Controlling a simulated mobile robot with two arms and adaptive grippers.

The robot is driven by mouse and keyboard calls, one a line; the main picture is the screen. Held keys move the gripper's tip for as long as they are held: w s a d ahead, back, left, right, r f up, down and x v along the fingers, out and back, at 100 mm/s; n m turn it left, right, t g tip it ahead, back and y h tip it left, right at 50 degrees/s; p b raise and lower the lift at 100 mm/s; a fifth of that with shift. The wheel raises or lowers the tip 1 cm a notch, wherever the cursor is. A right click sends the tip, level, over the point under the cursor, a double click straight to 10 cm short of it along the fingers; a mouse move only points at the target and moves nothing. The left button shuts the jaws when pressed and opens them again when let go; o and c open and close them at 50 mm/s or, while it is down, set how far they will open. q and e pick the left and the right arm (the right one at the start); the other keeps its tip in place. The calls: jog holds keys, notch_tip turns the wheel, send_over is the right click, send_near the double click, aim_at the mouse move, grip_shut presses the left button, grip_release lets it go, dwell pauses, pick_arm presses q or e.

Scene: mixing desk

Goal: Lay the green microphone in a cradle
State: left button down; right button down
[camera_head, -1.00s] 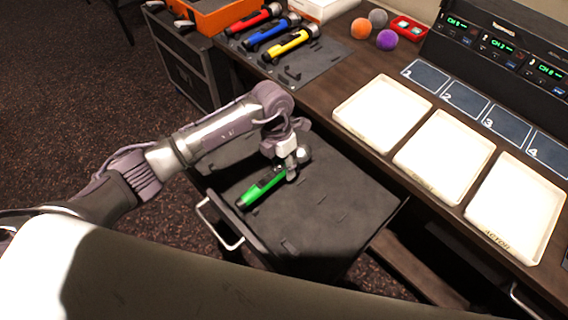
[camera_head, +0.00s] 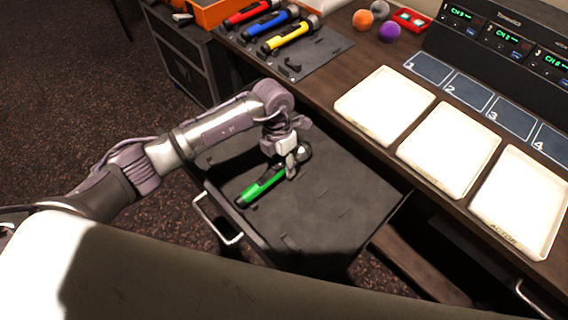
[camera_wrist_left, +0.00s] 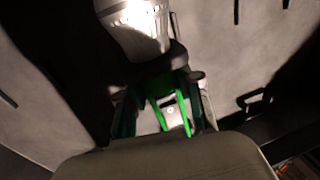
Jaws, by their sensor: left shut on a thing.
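The green microphone (camera_head: 262,188) has a silver head and a black band. It lies along the open drawer's dark foam liner (camera_head: 335,215), or just above it; I cannot tell which. My left gripper (camera_head: 291,168) is shut on the microphone close to its head. In the left wrist view the silver head (camera_wrist_left: 137,28) and green body (camera_wrist_left: 172,95) show at the fingers. On the desk, a dark cradle mat (camera_head: 322,58) holds red (camera_head: 247,12), blue (camera_head: 270,26) and yellow (camera_head: 290,36) microphones side by side. An empty cradle (camera_head: 291,66) shows in front of the yellow one. My right gripper is not in view.
The open drawer has a metal handle (camera_head: 217,218) at its front. White trays (camera_head: 384,105) stand on the desk right of the drawer, beside numbered blue pads (camera_head: 427,68). Orange (camera_head: 363,20) and purple (camera_head: 389,32) balls and a red box (camera_head: 411,20) lie near the mat.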

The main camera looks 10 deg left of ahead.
pick_arm(q)
jog(key=shift+w+d+r, duration=0.1)
jog(key=shift+w+d, duration=0.05)
jog(key=shift+w, duration=0.05)
dwell(0.4)
jog(key=shift+f+b, duration=0.8)
jog(key=shift+b, duration=0.05)
dwell(0.8)
dwell(0.4)
jog(key=c, duration=0.7)
grip_release()
jog(key=o, duration=0.4)
